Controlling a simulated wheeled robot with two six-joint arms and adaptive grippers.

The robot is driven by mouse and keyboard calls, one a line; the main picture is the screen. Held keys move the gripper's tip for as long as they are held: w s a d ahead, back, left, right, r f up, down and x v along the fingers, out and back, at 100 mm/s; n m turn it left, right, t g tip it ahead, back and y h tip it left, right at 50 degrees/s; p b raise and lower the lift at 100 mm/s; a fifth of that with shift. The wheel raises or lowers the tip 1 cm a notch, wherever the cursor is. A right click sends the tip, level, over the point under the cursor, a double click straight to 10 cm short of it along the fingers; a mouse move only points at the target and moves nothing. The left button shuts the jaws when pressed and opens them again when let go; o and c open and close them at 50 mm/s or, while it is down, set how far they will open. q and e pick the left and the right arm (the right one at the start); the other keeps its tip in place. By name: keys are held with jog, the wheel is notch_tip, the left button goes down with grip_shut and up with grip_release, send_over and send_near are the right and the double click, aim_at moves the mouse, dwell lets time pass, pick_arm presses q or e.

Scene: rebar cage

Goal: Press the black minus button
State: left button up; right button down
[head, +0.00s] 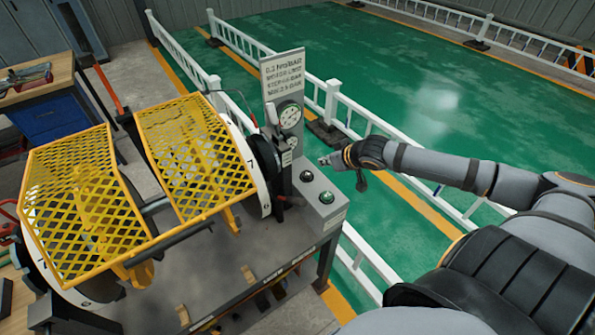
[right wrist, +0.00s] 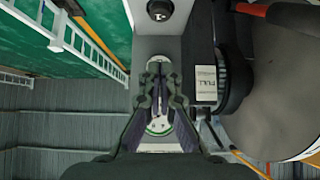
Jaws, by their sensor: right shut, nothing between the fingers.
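A grey control box (head: 311,214) stands at the right end of the machine. It has a black button (head: 306,176) towards the back and a green button (head: 327,197) nearer the front. The black button also shows at the top of the right wrist view (right wrist: 159,10); I cannot make out a minus mark on it. My right gripper (head: 325,160) is shut and empty, above and beside the box's back end, apart from the black button. In the right wrist view its fingertips (right wrist: 160,68) point at the panel, partly covering a round dial (right wrist: 158,126). My left gripper is out of view.
A grey post with dials (head: 290,115) and a sign (head: 283,72) rises behind the box. Yellow mesh guards (head: 185,150) cover the machine to the left. White railings (head: 333,100) run behind it on the green floor (head: 400,90). A workbench (head: 45,95) stands at far left.

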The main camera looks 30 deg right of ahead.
jog(key=shift+s+r, duration=0.1)
jog(key=b, duration=0.3)
send_over(305, 172)
jog(key=s, duration=0.3)
notch_tip(305, 172, down, 6)
jog(key=shift+s+d+f, duration=0.1)
jog(key=shift+s+f, duration=0.05)
jog(key=shift+f, duration=0.1)
jog(key=f, duration=0.3)
jog(key=shift+w+f+p, duration=0.25)
jog(key=shift+f+p, duration=0.1)
jog(key=shift+s+f, duration=0.1)
jog(key=shift+f, duration=0.3)
jog(key=shift+f, duration=0.2)
